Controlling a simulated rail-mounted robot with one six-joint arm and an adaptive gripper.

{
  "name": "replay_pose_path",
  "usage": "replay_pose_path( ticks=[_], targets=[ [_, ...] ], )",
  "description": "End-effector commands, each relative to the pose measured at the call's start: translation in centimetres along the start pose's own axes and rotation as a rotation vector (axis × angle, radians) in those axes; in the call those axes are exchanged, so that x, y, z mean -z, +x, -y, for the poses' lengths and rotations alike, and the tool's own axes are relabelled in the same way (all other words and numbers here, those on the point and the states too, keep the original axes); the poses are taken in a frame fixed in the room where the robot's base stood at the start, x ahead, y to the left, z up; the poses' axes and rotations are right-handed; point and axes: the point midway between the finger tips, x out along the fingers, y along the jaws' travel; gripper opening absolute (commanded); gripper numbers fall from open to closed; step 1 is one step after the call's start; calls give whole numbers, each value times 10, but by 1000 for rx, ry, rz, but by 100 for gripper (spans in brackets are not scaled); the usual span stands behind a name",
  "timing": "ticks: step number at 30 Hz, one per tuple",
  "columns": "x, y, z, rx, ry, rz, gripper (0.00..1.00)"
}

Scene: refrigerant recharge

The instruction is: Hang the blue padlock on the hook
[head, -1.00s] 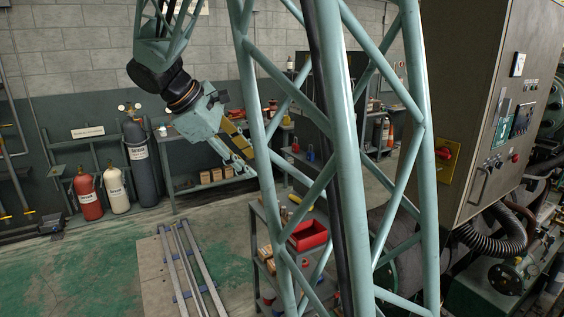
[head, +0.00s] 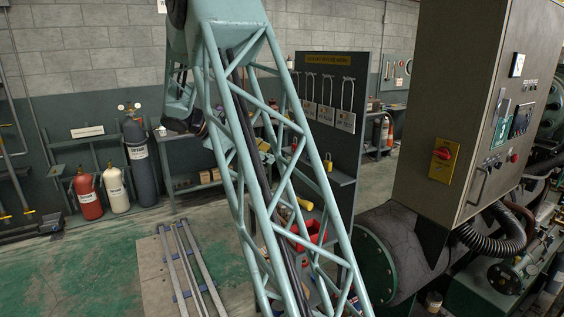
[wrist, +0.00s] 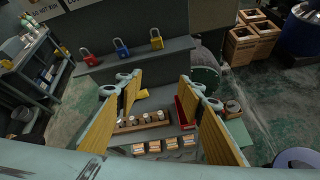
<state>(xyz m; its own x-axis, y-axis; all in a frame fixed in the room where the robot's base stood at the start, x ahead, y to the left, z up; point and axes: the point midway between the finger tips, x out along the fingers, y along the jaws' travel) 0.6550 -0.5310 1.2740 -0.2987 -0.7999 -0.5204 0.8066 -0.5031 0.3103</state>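In the wrist view the blue padlock (wrist: 121,48) stands on a grey shelf (wrist: 140,60), between a red padlock (wrist: 85,57) and a yellow padlock (wrist: 156,39). My gripper (wrist: 163,86) is open and empty, with its yellow-sided fingers wide apart, above the cart and short of the shelf. In the head view the yellow padlock (head: 328,166) shows on the shelf of a dark board; my column hides the blue one and most of my gripper. Several hooks (head: 347,92) are on the board's upper part, some with white tags (head: 326,114) below them. The wrist view does not show the hooks.
Below my gripper, a cart carries a red bin (wrist: 187,108), a wooden rack (wrist: 143,124) of small items and several small boxes (wrist: 172,143). A grey cabinet (head: 460,130) and a tank (head: 400,240) stand right of the board.

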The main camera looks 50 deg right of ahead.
Motion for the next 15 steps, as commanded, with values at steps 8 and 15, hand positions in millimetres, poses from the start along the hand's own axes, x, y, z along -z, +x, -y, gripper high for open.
replay_pose_path(
  ticks=[8, 15],
  targets=[
    [16, 50, -38, -17, -97, 95, 35],
    [30, 92, -66, -30, -182, 175, 35]
  ],
)
